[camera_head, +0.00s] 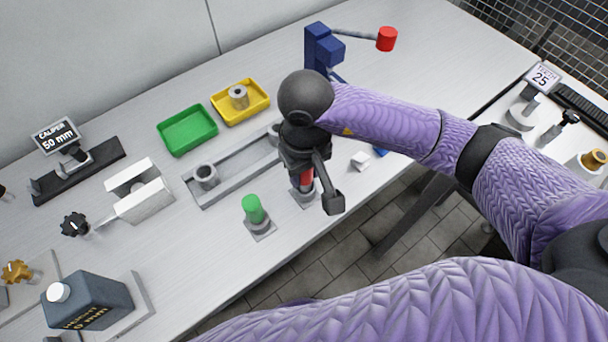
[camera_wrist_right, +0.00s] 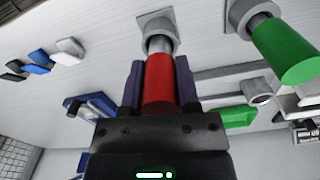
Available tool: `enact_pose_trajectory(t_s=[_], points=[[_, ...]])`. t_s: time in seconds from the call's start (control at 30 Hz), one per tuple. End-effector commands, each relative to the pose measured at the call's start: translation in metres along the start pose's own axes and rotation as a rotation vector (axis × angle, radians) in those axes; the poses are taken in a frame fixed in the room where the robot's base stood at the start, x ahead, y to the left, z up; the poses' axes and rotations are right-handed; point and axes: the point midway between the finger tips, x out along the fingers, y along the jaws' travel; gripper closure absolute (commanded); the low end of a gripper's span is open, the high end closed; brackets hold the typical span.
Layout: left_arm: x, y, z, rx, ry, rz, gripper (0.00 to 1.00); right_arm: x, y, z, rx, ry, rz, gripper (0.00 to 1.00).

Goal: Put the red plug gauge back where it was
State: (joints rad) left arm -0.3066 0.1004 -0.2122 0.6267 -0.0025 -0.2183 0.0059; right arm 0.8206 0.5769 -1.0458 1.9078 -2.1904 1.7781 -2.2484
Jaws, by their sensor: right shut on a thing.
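My right gripper (camera_head: 305,168) is shut on the red handle of the red plug gauge (camera_head: 306,179). In the right wrist view the red plug gauge (camera_wrist_right: 158,82) sits between the two dark fingers (camera_wrist_right: 159,85). Its metal end points at a grey round holder (camera_wrist_right: 154,24) on a square base and meets or overlaps its ring; how deep it sits I cannot tell. In the head view this holder (camera_head: 304,198) is just under the gauge, partly hidden by my gripper. The green plug gauge (camera_head: 253,208) stands in its own holder beside it. My left gripper is out of view.
A grey fixture with ring parts (camera_head: 205,176) lies behind the holders. Green (camera_head: 187,130) and yellow (camera_head: 240,101) trays stand further back. A blue stand (camera_head: 322,50) with a red-ended arm is beyond my wrist. A small white block (camera_head: 360,161) lies right, near the table's front edge.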

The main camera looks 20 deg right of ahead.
Motion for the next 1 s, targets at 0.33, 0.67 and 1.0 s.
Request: enact_pose_trajectory(t_s=[0.33,0.67,1.0], points=[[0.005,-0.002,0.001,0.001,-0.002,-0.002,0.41,0.012,0.000,0.000,0.000,0.000,0.001,1.00],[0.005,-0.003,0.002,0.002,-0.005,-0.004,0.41,0.011,0.000,0.000,0.000,0.000,0.001,0.24],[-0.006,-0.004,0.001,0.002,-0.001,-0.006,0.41,-0.021,0.000,-0.001,-0.001,0.007,0.002,0.24]])
